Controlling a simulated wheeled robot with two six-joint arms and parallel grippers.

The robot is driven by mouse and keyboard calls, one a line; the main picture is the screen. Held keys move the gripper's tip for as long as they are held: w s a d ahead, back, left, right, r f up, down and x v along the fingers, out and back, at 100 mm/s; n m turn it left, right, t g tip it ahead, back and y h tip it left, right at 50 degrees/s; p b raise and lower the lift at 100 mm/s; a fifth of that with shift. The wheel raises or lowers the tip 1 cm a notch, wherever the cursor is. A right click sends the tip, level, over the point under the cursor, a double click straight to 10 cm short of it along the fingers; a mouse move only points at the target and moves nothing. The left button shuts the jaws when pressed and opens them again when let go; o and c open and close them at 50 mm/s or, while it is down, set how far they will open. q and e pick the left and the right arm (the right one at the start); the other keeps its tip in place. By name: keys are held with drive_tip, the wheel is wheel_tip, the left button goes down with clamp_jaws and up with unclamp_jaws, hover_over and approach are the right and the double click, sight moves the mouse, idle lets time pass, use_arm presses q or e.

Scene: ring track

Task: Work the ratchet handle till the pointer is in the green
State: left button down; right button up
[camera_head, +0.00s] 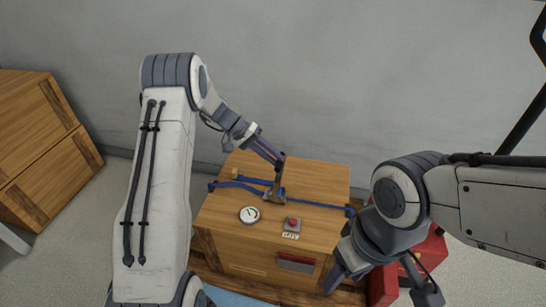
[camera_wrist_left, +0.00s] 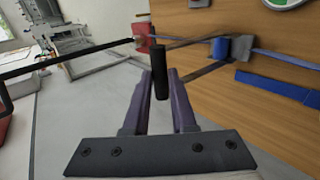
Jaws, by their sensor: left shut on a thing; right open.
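My left gripper (camera_head: 277,162) reaches in from the back left above the wooden cabinet top. In the left wrist view its purple fingers (camera_wrist_left: 160,84) are shut on the black grip of the ratchet handle (camera_wrist_left: 160,62). The grey ratchet (camera_head: 273,196) sits on a blue strap (camera_head: 312,203) across the top; it also shows in the left wrist view (camera_wrist_left: 241,46). A round white gauge (camera_head: 250,214) with some green on its face lies in front; its pointer is too small to read. My right gripper (camera_head: 335,279) is open and empty, right of the cabinet's front.
Another wooden cabinet (camera_head: 38,150) stands at the left. A grey wall is behind.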

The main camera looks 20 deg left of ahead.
use_arm(q)
drive_tip(key=shift+s+a+f, duration=0.15)
drive_tip(key=shift+s+f, duration=0.1)
drive_tip(key=shift+f, duration=0.5)
drive_tip(key=c, duration=0.7)
unclamp_jaws()
drive_tip(key=shift+w+f, duration=0.1)
drive_tip(key=shift+c, duration=0.2)
drive_tip(key=shift+r, duration=0.25)
drive_tip(key=p+v, duration=0.1)
drive_tip(key=v, duration=0.9)
drive_tip(key=shift+r, duration=0.25)
drive_tip(key=shift+w+a, duration=0.1)
drive_tip(key=shift+w, duration=0.05)
